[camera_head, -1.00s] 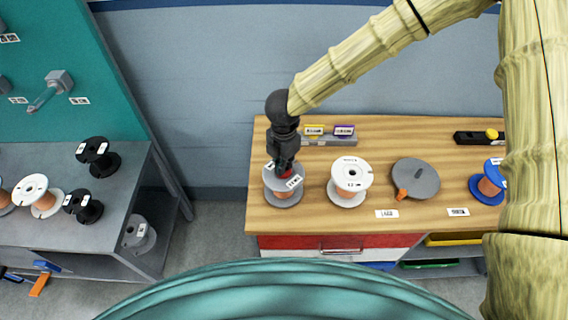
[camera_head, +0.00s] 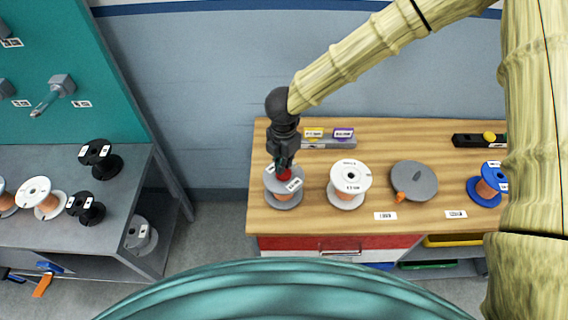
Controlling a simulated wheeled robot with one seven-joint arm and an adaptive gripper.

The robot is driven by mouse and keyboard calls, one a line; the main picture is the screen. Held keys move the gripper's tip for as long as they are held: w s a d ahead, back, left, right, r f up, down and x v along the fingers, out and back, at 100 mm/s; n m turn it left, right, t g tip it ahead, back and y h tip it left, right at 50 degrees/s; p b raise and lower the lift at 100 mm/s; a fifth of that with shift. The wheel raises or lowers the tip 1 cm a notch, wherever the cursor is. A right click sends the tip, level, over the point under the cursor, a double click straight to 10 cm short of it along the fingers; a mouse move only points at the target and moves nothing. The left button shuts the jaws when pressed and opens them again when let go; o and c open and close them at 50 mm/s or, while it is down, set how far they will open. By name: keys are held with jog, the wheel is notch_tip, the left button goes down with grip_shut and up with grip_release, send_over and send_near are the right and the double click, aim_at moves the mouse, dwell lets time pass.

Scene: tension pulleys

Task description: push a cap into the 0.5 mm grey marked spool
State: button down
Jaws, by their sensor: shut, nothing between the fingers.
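A grey spool (camera_head: 269,181) with orange-brown winding and white labels stands upright near the left end of the wooden bench. A red cap (camera_head: 284,175) shows at the middle of its top flange. How deep the cap sits cannot be told. My dark gripper (camera_head: 283,165) is shut and points down directly over the red cap. Its tips are at or just above the cap; contact cannot be made out. The spool's label text is too small to read.
A grey holder (camera_head: 322,143) with yellow and purple pieces lies behind. Several spools stand on the left grey table (camera_head: 45,160).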

jog(key=shift+r+p, duration=1.5)
jog(key=shift+r, duration=0.8)
